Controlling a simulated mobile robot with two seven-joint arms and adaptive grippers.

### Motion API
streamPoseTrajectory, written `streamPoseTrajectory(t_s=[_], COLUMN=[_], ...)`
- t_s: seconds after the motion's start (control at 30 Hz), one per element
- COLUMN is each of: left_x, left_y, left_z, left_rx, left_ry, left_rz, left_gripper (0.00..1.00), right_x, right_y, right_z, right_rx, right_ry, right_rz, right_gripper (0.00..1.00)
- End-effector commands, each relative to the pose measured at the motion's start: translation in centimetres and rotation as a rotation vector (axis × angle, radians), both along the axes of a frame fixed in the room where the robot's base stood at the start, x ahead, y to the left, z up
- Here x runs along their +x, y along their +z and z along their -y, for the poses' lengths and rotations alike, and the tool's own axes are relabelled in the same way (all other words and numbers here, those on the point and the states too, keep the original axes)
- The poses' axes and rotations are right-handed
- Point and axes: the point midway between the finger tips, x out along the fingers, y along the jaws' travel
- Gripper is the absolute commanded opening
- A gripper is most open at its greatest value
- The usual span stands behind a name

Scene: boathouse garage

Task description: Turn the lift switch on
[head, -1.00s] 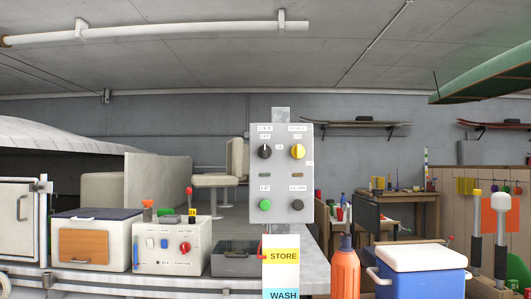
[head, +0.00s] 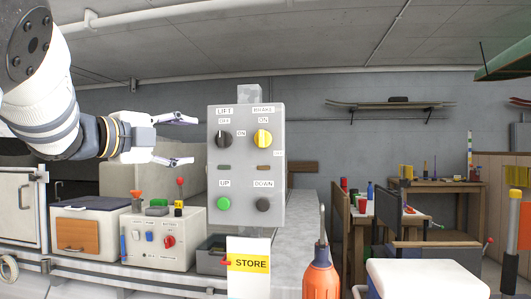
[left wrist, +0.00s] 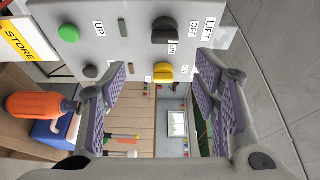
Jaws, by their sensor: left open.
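A grey control panel (head: 246,190) stands upright near the middle of the head view. The lift switch (head: 223,139), a black round knob under the LIFT label, has its white mark pointing up toward OFF; ON is to its right. In the left wrist view the lift switch (left wrist: 165,30) is at the top and unobstructed. My left gripper (head: 194,140) is open and empty, left of the panel at about knob height, apart from it. In the left wrist view my left gripper (left wrist: 160,72) has the yellow knob (left wrist: 163,73) showing between its fingers. My right gripper is out of view.
The yellow knob (head: 263,139) is right of the lift switch. Below are a green UP button (head: 223,204) and a dark DOWN button (head: 263,205). An orange bottle-shaped thing (head: 320,280) and a white cooler lid (head: 425,278) stand front right. A switch box (head: 185,250) sits left.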

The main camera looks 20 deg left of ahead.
Motion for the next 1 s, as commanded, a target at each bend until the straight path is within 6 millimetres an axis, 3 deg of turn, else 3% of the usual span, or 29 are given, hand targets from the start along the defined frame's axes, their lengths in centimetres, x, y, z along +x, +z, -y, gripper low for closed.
streamPoseTrajectory(t_s=[0.07,0.17,0.4,0.6,0.93,0.97,1.0], left_x=[-0.3,1.2,7.3,10.7,11.5,11.5,11.5], left_y=[0.8,0.8,0.7,0.6,0.7,0.7,0.7], left_z=[-0.1,0.1,1.0,1.6,1.8,1.8,1.8], left_rx=[0.024,0.024,0.022,0.024,0.021,0.020,0.021], left_ry=[-0.001,-0.004,-0.003,-0.001,-0.001,-0.001,-0.001], left_rz=[0.010,0.009,0.010,0.007,0.008,0.008,0.007], left_gripper=[0.55,0.55,0.55,0.55,0.55,0.53,0.44], right_x=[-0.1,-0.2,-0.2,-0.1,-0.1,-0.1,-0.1], right_y=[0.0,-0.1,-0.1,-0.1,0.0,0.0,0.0], right_z=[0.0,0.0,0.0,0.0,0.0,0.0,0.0], right_rx=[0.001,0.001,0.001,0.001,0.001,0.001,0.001], right_ry=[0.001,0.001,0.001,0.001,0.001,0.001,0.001], right_rz=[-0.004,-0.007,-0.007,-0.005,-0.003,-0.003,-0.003], right_gripper=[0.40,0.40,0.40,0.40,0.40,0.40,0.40])
